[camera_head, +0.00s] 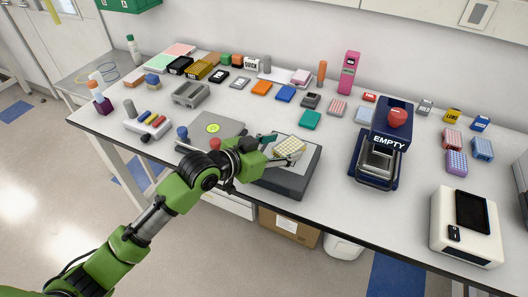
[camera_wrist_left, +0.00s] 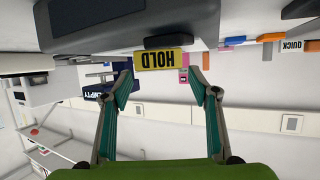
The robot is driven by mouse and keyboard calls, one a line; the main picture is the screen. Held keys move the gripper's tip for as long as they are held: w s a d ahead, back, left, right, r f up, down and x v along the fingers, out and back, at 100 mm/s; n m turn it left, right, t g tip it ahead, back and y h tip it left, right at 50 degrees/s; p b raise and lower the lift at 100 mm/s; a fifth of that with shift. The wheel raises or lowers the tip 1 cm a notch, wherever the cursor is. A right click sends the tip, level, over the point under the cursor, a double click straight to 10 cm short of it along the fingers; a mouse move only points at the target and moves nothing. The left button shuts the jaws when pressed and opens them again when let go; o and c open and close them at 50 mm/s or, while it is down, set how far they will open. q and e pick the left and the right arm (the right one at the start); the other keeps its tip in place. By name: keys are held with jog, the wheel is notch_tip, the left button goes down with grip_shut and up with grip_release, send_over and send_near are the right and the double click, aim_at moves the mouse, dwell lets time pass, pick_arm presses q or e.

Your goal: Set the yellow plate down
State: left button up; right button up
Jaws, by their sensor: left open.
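The yellow plate (camera_head: 289,147), with a grid of wells, is on top of a dark grey device (camera_head: 285,180) near the table's front edge. My left gripper (camera_head: 275,149) is beside the plate at its left, with its fingers apart. Whether a fingertip touches the plate is not clear. In the left wrist view my left gripper (camera_wrist_left: 162,88) is open, with nothing visibly clamped between its fingers. Beyond them a yellow label reading HOLD (camera_wrist_left: 157,60) appears upside down below a dark body (camera_wrist_left: 125,22). My right gripper does not show.
A navy device marked EMPTY (camera_head: 390,142) with a red knob stands to the right. A white instrument (camera_head: 466,226) is at the front right. A grey flat unit (camera_head: 212,129) lies left of the plate's device. Several small coloured blocks line the back. Bare table lies between the devices.

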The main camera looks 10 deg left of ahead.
pick_arm(q)
jog(key=b+v, duration=0.1)
jog(key=v, duration=0.7)
jog(key=shift+s+a+r, duration=0.15)
jog(key=shift+s+a, duration=0.1)
jog(key=shift+s, duration=0.05)
